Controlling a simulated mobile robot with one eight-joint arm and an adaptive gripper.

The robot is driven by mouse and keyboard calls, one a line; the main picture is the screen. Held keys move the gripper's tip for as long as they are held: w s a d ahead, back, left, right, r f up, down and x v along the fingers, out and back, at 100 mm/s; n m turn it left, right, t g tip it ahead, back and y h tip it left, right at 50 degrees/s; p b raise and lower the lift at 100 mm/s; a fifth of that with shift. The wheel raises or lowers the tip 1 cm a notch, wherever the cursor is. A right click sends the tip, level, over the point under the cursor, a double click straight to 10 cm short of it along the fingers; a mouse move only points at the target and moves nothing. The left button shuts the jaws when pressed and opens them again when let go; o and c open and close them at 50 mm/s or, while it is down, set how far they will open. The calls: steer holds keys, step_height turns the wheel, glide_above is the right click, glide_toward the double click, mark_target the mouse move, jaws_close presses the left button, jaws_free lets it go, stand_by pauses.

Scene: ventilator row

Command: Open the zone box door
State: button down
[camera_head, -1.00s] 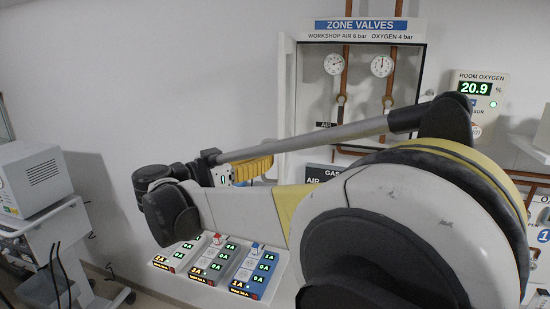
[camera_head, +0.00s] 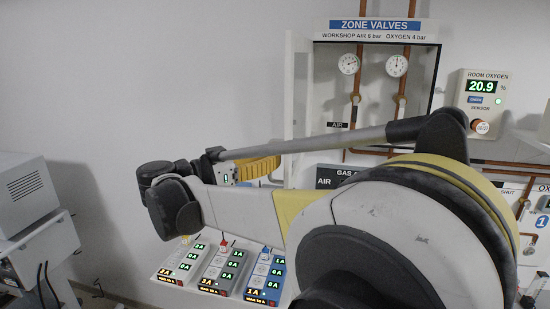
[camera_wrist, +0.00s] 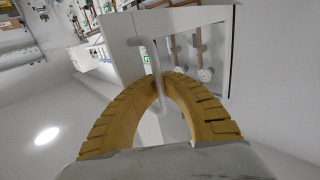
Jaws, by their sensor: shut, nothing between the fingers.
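The zone box (camera_head: 437,80) hangs on the wall under the blue ZONE VALVES sign, with its gauges and copper pipes showing. Its white door (camera_head: 298,85) stands swung out at the left side, seen nearly edge-on. My gripper (camera_head: 277,163) has yellow ribbed fingers pointing right, near the door's lower part. In the wrist view the fingers (camera_wrist: 164,78) arch together and are shut. The pale bar handle (camera_wrist: 149,55) crosses the fingertips and shows inside the arch; whether it touches them is unclear. The door's white panel (camera_wrist: 122,52) lies beyond them.
Several power units (camera_head: 232,270) stand on a ledge below my arm. A grey machine on a cart (camera_head: 30,215) stands at the left. A room oxygen sensor (camera_head: 483,100) is on the wall at right. The wall left of the door is bare.

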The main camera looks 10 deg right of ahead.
steer(key=shift+s+f, duration=0.1)
steer(key=c, duration=1.6)
jaws_free()
steer(key=shift+s+a, duration=0.1)
steer(key=shift+a, duration=0.1)
steer(key=shift+o, duration=0.5)
steer(key=shift+s+a+r, duration=0.2)
steer(key=shift+s+a, duration=0.05)
steer(key=shift+s, duration=0.05)
steer(key=shift+w+d, duration=0.2)
steer(key=shift+w, duration=0.1)
steer(key=v, duration=1.2)
steer(key=shift+s, duration=0.15)
